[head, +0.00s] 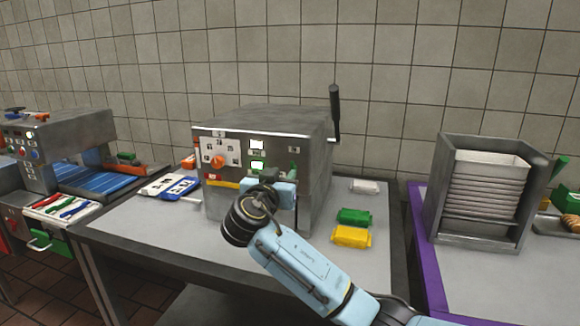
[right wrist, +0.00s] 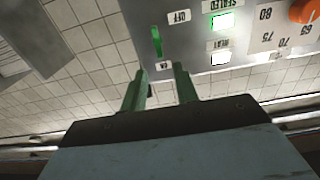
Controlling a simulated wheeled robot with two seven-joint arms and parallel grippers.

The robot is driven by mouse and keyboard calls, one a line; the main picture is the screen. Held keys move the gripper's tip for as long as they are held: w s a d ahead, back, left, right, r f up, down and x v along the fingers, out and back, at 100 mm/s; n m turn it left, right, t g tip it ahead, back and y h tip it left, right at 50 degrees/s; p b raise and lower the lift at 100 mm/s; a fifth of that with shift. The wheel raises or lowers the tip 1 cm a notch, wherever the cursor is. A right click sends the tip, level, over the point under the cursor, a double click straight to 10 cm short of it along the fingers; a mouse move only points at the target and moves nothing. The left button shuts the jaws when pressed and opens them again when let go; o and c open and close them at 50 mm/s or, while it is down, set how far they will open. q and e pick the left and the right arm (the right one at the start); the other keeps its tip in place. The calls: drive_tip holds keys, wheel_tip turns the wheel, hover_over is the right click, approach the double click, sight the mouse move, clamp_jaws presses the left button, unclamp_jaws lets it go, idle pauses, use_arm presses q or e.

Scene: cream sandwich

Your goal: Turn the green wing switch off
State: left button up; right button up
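The green wing switch (right wrist: 157,41) is on the metal front of the sealing machine (head: 280,125). In the upside-down right wrist view it stands nearly upright between an OFF label (right wrist: 179,17) and an ON label (right wrist: 164,66). My right gripper (right wrist: 160,82) is open, with its two green fingers apart and nothing between them. The fingertips point at the panel near the ON label, and the switch appears just beyond them, not gripped. In the head view the right gripper (head: 280,172) is in front of the panel's right part and hides much of the switch area. My left gripper is not in view.
The panel has an orange dial (head: 218,161) and lit lamps (head: 257,145). A black-handled lever (head: 335,110) rises at the machine's right. White, green and yellow packets (head: 352,236) lie right of it. A metal rack (head: 485,190) stands farther right.

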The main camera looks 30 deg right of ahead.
sight(291, 165)
drive_tip(key=x, duration=0.6)
drive_tip(key=shift+w+d, duration=0.15)
drive_tip(key=shift+w, duration=0.05)
clamp_jaws()
